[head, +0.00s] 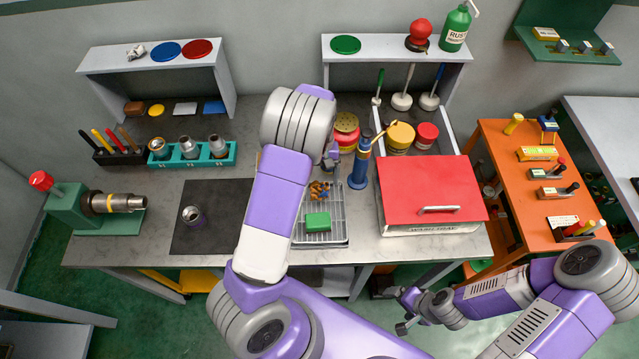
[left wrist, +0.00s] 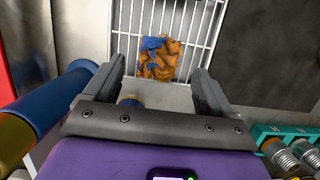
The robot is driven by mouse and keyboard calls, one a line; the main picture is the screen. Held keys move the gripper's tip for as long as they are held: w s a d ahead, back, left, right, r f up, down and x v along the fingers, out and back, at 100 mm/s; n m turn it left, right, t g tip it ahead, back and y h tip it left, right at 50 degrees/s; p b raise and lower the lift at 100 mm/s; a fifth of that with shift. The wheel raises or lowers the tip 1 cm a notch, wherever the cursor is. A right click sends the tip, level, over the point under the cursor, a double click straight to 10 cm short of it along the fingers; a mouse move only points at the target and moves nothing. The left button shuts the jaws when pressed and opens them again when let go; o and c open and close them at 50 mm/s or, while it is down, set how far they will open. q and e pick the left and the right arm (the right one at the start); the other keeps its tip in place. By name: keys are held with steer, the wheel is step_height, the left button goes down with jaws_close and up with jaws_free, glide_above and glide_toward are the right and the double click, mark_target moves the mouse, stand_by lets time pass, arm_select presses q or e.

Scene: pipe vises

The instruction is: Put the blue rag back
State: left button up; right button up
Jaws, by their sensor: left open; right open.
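A crumpled rag (head: 320,190), blue with large orange-brown patches, lies on the wire rack (head: 335,236) of a metal tray at the middle of the bench. In the left wrist view, the rag (left wrist: 158,57) lies beyond and between my open, empty left fingertips (left wrist: 160,82), apart from them. In the head view, my left gripper (head: 331,156) is partly hidden by my own arm, behind the rag. My right gripper (head: 402,310) is open and empty, low in front of the bench. A flat blue piece (head: 214,107) lies under the left shelf; I cannot tell its material.
A green block (head: 318,222) sits on the rack in front of the rag. A blue pump-like cylinder (head: 360,170) stands right of the tray, near a red-lidded box (head: 430,188). A dark mat (head: 212,230) with a metal fitting (head: 193,216) is to the left.

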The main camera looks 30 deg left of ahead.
arm_select(q)
steer(key=v, duration=0.8)
